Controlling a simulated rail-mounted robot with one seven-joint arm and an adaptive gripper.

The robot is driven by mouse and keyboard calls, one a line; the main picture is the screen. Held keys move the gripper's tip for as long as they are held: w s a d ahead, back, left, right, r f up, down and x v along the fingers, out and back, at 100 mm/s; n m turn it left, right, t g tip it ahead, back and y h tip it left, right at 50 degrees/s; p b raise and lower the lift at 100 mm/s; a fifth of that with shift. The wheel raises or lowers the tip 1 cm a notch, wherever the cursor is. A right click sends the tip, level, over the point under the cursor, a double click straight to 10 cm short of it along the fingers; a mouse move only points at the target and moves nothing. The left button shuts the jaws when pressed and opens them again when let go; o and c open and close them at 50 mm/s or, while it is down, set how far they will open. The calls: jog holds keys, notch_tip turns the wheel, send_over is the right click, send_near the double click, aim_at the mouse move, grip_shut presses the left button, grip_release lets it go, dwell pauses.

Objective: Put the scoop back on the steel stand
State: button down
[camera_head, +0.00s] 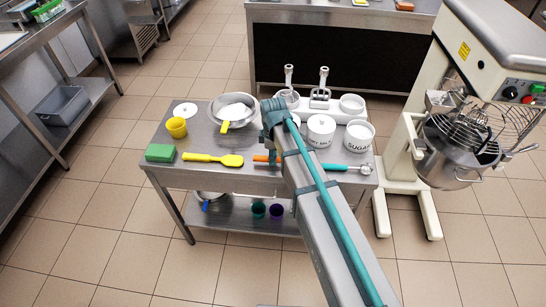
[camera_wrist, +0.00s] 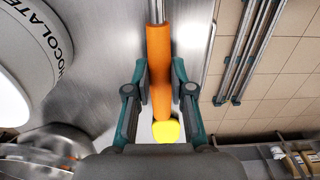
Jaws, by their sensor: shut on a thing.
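My gripper (camera_wrist: 159,80) is shut on an orange handle (camera_wrist: 159,55) low over the steel table. A metal shaft runs from the handle past the top of the wrist view, so the tool's head is out of sight. In the head view my arm covers the gripper, and only the handle's end (camera_head: 261,158) shows. I cannot tell whether this tool is the scoop. A teal-handled tool with a round metal end (camera_head: 365,168) lies at the table's right front.
White tubs (camera_head: 321,128), (camera_head: 358,136) stand behind; a chocolate tub (camera_wrist: 25,60) is close to my gripper.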

jog(key=shift+f, duration=0.6)
jog(key=shift+f, duration=0.15)
jog(key=c, duration=1)
grip_release()
notch_tip(320, 180, up, 12)
jog(key=b, duration=0.2)
jog(key=shift+r+b, duration=0.2)
jog(key=shift+b, duration=0.2)
